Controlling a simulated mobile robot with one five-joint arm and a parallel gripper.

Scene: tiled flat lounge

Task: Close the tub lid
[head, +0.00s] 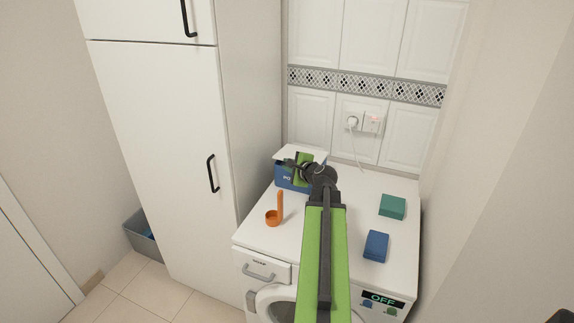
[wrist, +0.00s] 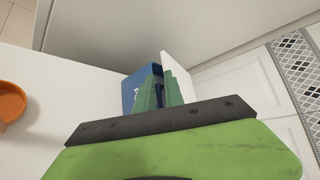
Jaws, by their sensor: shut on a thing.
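The tub (head: 284,180) is a blue box with white lettering at the back left of the white machine top. Its white lid (head: 287,152) lies over it; a gap under the lid is hard to judge. My gripper (head: 301,167) is at the tub's front upper edge. In the wrist view, its green fingers (wrist: 160,92) are close together between the blue tub wall (wrist: 130,88) and the white lid (wrist: 176,72). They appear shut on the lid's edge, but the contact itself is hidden.
A green block (head: 392,206) and a blue block (head: 376,246) lie on the right of the machine top (head: 350,190). A tall white cabinet (head: 160,130) borders the left, and the tiled wall with a socket (head: 353,121) is behind.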

